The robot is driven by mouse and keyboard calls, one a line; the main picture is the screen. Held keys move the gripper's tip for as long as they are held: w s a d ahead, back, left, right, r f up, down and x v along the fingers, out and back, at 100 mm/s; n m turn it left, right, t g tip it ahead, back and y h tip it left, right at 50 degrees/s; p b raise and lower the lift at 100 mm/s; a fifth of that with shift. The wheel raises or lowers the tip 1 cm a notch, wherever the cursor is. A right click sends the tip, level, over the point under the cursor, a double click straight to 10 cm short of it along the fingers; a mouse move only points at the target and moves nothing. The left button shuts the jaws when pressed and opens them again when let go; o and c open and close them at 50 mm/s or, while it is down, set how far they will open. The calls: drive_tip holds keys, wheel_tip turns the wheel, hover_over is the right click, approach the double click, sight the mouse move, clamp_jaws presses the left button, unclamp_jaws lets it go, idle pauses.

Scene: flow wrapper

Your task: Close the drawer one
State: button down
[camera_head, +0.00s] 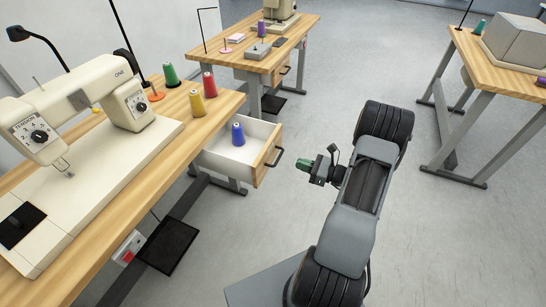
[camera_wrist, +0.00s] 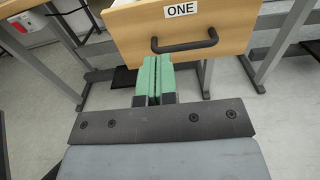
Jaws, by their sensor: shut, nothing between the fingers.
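Drawer one (camera_head: 243,152) stands open under the right end of the near sewing table. It has a white inside, a wooden front and a dark bar handle (camera_head: 275,157). A blue thread cone (camera_head: 238,134) stands in it. In the wrist view the drawer front (camera_wrist: 225,17) bears the label ONE, and its handle (camera_wrist: 185,45) is ahead of my gripper. My gripper (camera_head: 303,164) is to the right of the handle, apart from it in the head view. Its green fingers (camera_wrist: 153,75) are together and empty, just below the handle in the wrist view.
The near table (camera_head: 130,185) carries a sewing machine (camera_head: 75,115) and green, red and yellow cones. A second table (camera_head: 250,40) stands behind, and a third (camera_head: 490,65) at the far right. Grey floor (camera_head: 440,240) is clear around my arm.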

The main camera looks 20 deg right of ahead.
sight(267, 153)
drive_tip(key=x, duration=1.1)
drive_tip(key=shift+a, duration=0.2)
